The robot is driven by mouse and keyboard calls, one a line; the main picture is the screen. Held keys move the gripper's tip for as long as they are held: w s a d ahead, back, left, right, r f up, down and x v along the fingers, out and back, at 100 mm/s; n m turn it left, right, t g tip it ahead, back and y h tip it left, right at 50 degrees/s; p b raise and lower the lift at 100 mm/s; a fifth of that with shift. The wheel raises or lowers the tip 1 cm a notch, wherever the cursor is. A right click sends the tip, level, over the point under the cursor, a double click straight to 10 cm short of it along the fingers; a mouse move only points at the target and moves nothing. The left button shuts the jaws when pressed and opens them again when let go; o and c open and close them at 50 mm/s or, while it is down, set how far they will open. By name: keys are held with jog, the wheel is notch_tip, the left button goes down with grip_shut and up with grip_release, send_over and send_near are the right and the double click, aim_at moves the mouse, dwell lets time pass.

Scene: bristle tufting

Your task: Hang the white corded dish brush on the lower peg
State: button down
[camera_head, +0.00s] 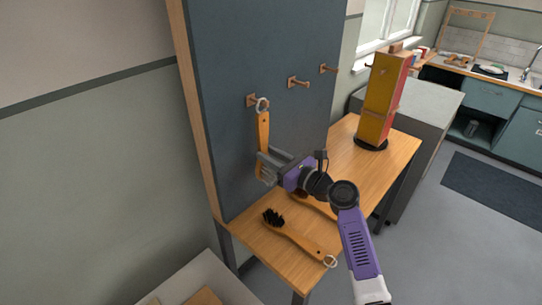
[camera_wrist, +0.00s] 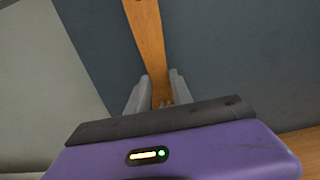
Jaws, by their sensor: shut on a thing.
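My gripper (camera_head: 266,165) is shut on the lower part of an upright brush with an orange wooden handle (camera_head: 263,132); the handle also shows between the fingers in the wrist view (camera_wrist: 147,40). Pale bristles show at its lower end, partly hidden by the fingers. A whitish cord loop (camera_head: 262,104) at its top overlaps the left peg (camera_head: 252,100) on the dark board. I cannot tell whether the loop is around the peg or just in front of it. The middle peg (camera_head: 298,82) and right peg (camera_head: 328,69) are bare.
A black-bristled brush (camera_head: 290,235) with a pale loop lies on the wooden table (camera_head: 250,238). Another brown wooden piece (camera_head: 316,204) lies partly behind my arm. A yellow and red box-like tower (camera_head: 382,100) stands at the table's far end. The dark board (camera_head: 235,60) rises behind the table.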

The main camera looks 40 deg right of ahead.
dwell(0.4)
jog(key=c, duration=1.1)
grip_release()
jog(key=shift+o, duration=0.2)
jog(key=shift+s, duration=0.15)
jog(key=s+p, duration=0.2)
jog(key=s, duration=0.4)
jog(key=shift+s+d, duration=0.15)
jog(key=shift+s, duration=0.25)
dwell(0.8)
